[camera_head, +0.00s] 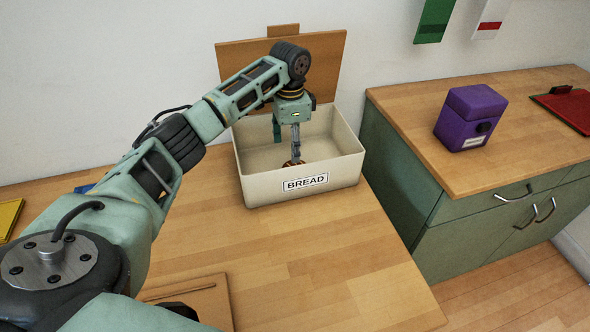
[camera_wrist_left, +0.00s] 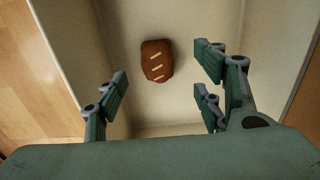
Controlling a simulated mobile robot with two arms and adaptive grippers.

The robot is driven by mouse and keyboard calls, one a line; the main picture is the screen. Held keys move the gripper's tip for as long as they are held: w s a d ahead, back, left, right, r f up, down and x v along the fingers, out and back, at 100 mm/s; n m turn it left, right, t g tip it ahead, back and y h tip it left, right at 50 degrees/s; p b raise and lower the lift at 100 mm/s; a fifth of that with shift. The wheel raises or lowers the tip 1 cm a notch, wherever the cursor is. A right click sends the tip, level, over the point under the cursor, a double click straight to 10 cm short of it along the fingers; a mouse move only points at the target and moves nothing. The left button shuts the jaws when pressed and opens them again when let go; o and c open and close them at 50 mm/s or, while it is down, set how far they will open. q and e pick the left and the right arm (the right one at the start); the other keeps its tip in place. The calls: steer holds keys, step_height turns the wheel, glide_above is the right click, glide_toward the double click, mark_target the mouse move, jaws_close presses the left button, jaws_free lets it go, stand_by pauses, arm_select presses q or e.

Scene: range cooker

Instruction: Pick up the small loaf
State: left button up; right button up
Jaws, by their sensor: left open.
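The small loaf (camera_wrist_left: 157,60) is brown with pale slashes on top. It lies on the floor of the cream bread bin (camera_head: 258,187), whose front is labelled BREAD. In the head view only a bit of the loaf (camera_head: 291,163) shows, the rest hidden by the gripper and the bin's front wall. My left gripper (camera_head: 296,152) points down into the open bin above the loaf. In the left wrist view its fingers (camera_wrist_left: 163,84) are spread wide and empty, with the loaf beyond them, a little toward the picture's top. My right gripper is not in view.
The bin's walls surround the left gripper, and its wooden lid (camera_head: 325,62) stands upright behind. A purple box (camera_head: 470,117) stands on the counter at right, with a red item (camera_head: 568,108) beyond. A wooden board (camera_head: 190,296) lies at the front. The worktop right of it is clear.

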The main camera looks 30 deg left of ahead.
mark_target(292, 164)
arm_select(q)
steer(key=shift+w+f, duration=0.1)
steer(key=shift+f, duration=0.5)
steer(key=f, duration=0.6)
steer(key=shift+s+d+f+p, duration=0.2)
steer(key=shift+d+f+p, duration=0.05)
steer(key=shift+f+p, duration=0.15)
steer(key=shift+r, duration=0.1)
steer(key=c, duration=1.2)
